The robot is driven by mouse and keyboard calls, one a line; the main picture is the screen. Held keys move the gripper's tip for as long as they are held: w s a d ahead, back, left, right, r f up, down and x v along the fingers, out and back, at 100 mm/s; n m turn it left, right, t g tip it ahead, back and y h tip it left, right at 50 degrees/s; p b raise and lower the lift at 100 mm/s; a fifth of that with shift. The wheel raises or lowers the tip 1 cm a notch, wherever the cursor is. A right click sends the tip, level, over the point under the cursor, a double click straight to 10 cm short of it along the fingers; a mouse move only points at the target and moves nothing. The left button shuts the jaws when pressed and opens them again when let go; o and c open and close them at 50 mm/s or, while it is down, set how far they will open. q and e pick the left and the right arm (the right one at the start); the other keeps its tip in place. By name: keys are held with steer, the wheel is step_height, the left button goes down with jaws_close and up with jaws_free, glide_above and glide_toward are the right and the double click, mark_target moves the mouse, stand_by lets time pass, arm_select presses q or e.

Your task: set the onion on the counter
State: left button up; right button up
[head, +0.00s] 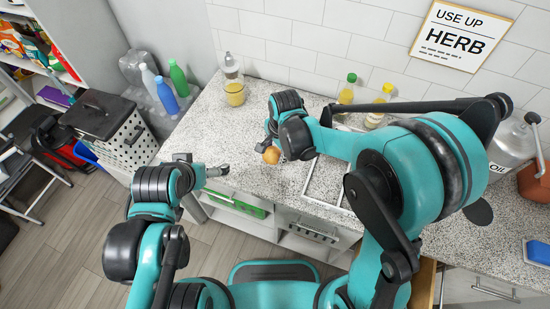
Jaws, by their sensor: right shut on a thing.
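A round orange-brown onion (271,155) shows at the tip of my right gripper (270,146), which is shut on it. The onion is over the speckled counter (240,130); I cannot tell whether it touches the surface. My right arm hides part of the counter behind and to the right of it. My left gripper (215,171) is at the counter's front edge, to the left of the onion. Its fingers are small in view and I cannot tell whether they are open.
A bottle with yellow liquid (235,92) stands at the back left of the counter. Bottles with green (347,92) and yellow (380,104) tones stand near the wall. A white frame (324,193) lies right of the onion. The counter's left part is clear.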

mark_target(275, 158)
steer(key=shift+f+b, duration=0.6)
steer(key=shift+f, duration=1.45)
steer(key=shift+f, duration=0.1)
steer(key=o, duration=1.2)
steer(key=r+p, duration=0.1)
steer(key=r, duration=0.3)
steer(key=s+r+p, duration=0.1)
steer(key=r, duration=0.3)
steer(key=d+r+p, duration=0.1)
steer(key=r, duration=0.3)
steer(key=shift+s+r, duration=0.1)
steer(key=shift+s, duration=0.15)
steer(key=s+d+r+n+t, duration=0.2)
steer(key=s+d+n, duration=0.1)
steer(key=d, duration=0.2)
steer(key=s+d+r+n+t, duration=0.2)
steer(key=s+d+n, duration=0.2)
steer(key=d, duration=0.1)
steer(key=s+d+r+n+t+h, duration=0.1)
steer(key=s+d+r+n+t, duration=0.1)
steer(key=s+d+r+n, duration=0.1)
steer(key=shift+s+d+n, duration=0.2)
steer(key=shift+s+d, duration=0.2)
steer(key=shift+d, duration=0.2)
steer(key=shift+s+d+n, duration=0.2)
steer(key=shift+s+d, duration=0.15)
steer(key=shift+d, duration=0.25)
